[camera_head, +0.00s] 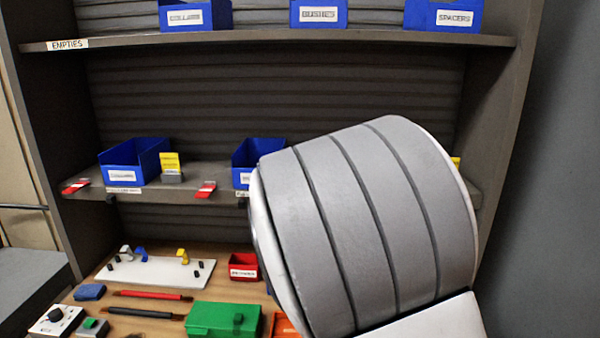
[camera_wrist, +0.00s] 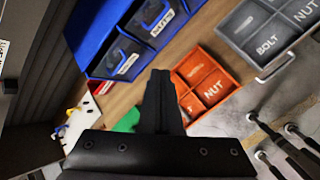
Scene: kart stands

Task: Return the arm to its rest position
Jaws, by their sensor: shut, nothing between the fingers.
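My gripper (camera_wrist: 160,88) shows in the wrist view as two dark fingers pressed together, with nothing between them. It points over the wooden worktop, and an orange tray (camera_wrist: 212,60) with compartments, one marked NUT, lies just right of its tips. A green thing (camera_wrist: 127,121) is partly hidden behind the fingers. In the camera_head view my arm (camera_head: 365,225) fills the right middle as a large grey and white link. The gripper itself is not visible there, and the arm hides part of the shelf and bench.
Blue bins (camera_head: 132,162) stand on the middle shelf (camera_head: 215,190), others above. The bench holds a white pegboard (camera_head: 155,272), red bin (camera_head: 243,267), green box (camera_head: 223,319) and tools. The wrist view shows a blue divided bin (camera_wrist: 92,38) and grey tray (camera_wrist: 262,35) near my gripper.

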